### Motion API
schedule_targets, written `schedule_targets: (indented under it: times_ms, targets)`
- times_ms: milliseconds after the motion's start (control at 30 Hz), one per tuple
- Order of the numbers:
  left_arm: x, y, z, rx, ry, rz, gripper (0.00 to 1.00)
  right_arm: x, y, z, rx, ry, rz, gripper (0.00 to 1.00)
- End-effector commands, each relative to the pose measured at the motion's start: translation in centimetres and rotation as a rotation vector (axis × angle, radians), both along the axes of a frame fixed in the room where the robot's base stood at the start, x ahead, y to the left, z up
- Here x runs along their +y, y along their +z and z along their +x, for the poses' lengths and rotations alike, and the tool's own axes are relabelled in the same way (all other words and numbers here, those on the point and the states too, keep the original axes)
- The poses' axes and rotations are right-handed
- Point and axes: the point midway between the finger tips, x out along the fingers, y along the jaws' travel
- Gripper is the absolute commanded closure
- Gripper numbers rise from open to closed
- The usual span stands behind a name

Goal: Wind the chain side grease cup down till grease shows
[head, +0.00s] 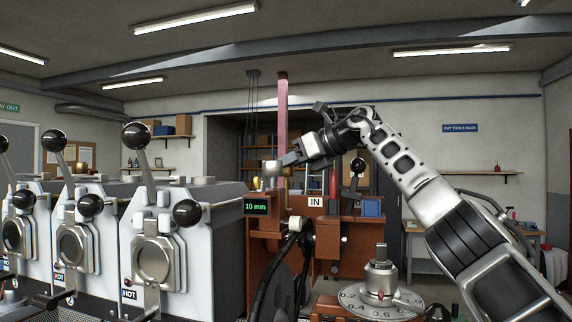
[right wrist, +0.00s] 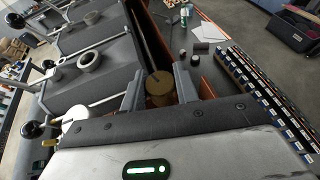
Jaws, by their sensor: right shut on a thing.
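The grease cup (right wrist: 160,86) is a round brass cap, seen from above in the right wrist view. In the head view it shows small and brassy (head: 271,170) on top of the red-brown machine (head: 262,228). My right gripper (right wrist: 158,88) is shut on the cup, one finger on each side. In the head view the right gripper (head: 276,166) reaches in from the right at the cup. I cannot make out any grease; the underside of the cup is hidden. My left gripper is in neither view.
White roaster units (head: 165,225) with black-knobbed levers stand at the left. A green display (head: 256,207) reads 10 mm beside an IN sign (head: 315,201). A dark wheel (head: 283,280) and a numbered dial (head: 362,299) stand in front, below my right arm.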

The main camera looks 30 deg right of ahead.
Motion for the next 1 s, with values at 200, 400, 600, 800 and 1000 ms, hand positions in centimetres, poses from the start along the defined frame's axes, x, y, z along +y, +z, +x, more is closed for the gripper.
schedule_targets:
  times_ms: [200,400,600,800,1000]
  targets:
    - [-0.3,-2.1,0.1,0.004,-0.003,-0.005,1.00,0.1,-0.5,-0.1,-0.001,-0.131,-0.006,0.92]
    - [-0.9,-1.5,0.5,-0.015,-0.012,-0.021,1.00,0.0,-0.2,0.0,0.000,-0.249,-0.002,0.92]
    - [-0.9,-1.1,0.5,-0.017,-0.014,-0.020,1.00,0.0,-0.1,0.0,0.001,-0.261,0.001,0.92]
    - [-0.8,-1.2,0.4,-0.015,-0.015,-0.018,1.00,0.0,0.0,0.0,0.002,-0.260,0.000,0.48]
    - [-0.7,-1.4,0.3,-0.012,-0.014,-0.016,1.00,0.0,0.0,0.0,0.001,-0.260,0.000,0.48]
